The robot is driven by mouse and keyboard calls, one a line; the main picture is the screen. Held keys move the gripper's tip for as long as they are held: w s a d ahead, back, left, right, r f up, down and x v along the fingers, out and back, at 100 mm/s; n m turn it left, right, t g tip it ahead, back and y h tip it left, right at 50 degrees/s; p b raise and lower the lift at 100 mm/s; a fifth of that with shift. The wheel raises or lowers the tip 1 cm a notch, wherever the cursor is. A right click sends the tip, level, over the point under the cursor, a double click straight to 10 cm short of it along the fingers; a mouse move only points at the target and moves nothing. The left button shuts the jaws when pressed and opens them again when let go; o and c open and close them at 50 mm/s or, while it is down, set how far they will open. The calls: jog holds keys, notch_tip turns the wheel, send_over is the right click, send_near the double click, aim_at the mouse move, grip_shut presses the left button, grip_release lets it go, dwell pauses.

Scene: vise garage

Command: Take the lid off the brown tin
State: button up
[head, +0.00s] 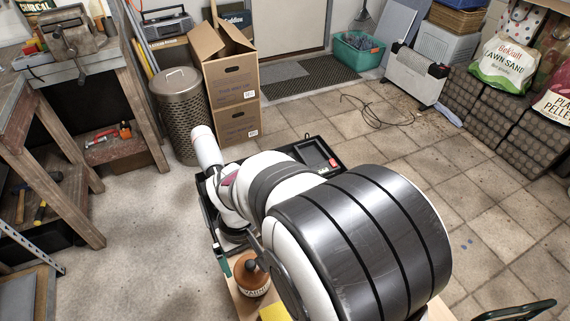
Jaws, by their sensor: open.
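The brown tin (252,284) stands upright on a light wooden surface (245,308) at the lower middle of the head view. It has a pale label with dark lettering, partly cut off. A dark round knob (252,266) shows at its top; I cannot tell if it belongs to a lid on the tin. My large grey and white arm link is right beside the tin in the picture and covers part of its right side. My gripper is not visible; the arm hides that area or it lies out of frame.
A yellow object (274,313) lies in front of the tin, partly hidden. A black device with a small screen (318,155) is behind my arm. A workbench with a vise (72,40) stands far left. A perforated bin (180,115) and cardboard boxes (230,85) stand behind on the floor.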

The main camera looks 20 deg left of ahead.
notch_tip(320, 180, down, 3)
jog(key=shift+d+r, duration=0.1)
jog(key=shift+r, duration=0.05)
jog(key=c, duration=1.5)
